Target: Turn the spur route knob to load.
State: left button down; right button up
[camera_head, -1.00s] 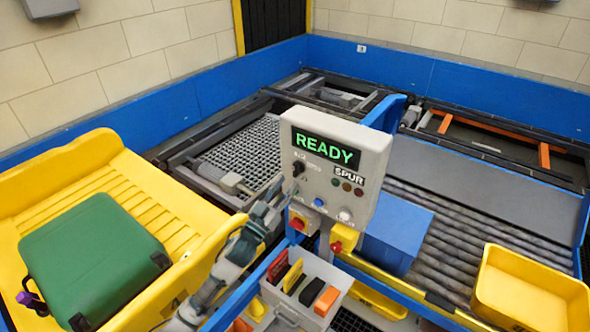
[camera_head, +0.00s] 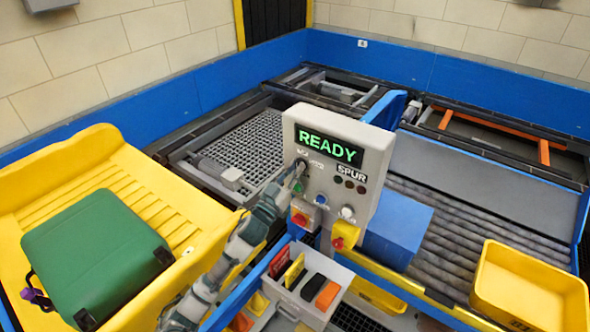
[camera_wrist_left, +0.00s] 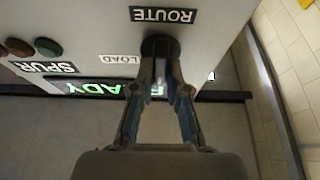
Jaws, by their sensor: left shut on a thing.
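The spur control box (camera_head: 330,190) is light grey, with a green READY display (camera_head: 328,148) and a SPUR label. The black route knob (camera_wrist_left: 158,46) shows in the left wrist view, below the ROUTE label (camera_wrist_left: 163,15) and beside the LOAD label (camera_wrist_left: 120,59); the picture there is upside down. My left gripper (camera_wrist_left: 160,62) is shut on the knob, its two fingers at either side. In the head view the left gripper (camera_head: 294,174) reaches the panel's left side and hides most of the knob. The right gripper is not in view.
Buttons, a red switch (camera_head: 300,217) and a yellow-and-red switch (camera_head: 344,235) sit low on the box. A grey bin (camera_head: 335,311) with coloured pieces stands below. A yellow tray (camera_head: 100,165) holds a green suitcase (camera_head: 95,255) at left. A yellow bin (camera_head: 520,306) is at right.

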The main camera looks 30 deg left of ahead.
pick_arm(q)
jog(key=shift+a+f, duration=0.1)
jog(key=shift+f, duration=0.05)
jog(key=shift+m, duration=0.5)
jog(key=m+g+h+p, duration=0.1)
jog(key=m+h+p, duration=0.1)
jog(key=m, duration=0.3)
jog(key=m+g+h+p, duration=0.1)
jog(key=m+h+p, duration=0.1)
jog(key=m, duration=0.3)
jog(key=m+g+h+p, duration=0.2)
jog(key=m, duration=0.3)
jog(key=shift+d+f, duration=0.25)
jog(key=shift+f, duration=0.1)
jog(key=c, duration=1.2)
grip_release()
jog(key=shift+o, duration=0.2)
jog(key=shift+a, duration=0.1)
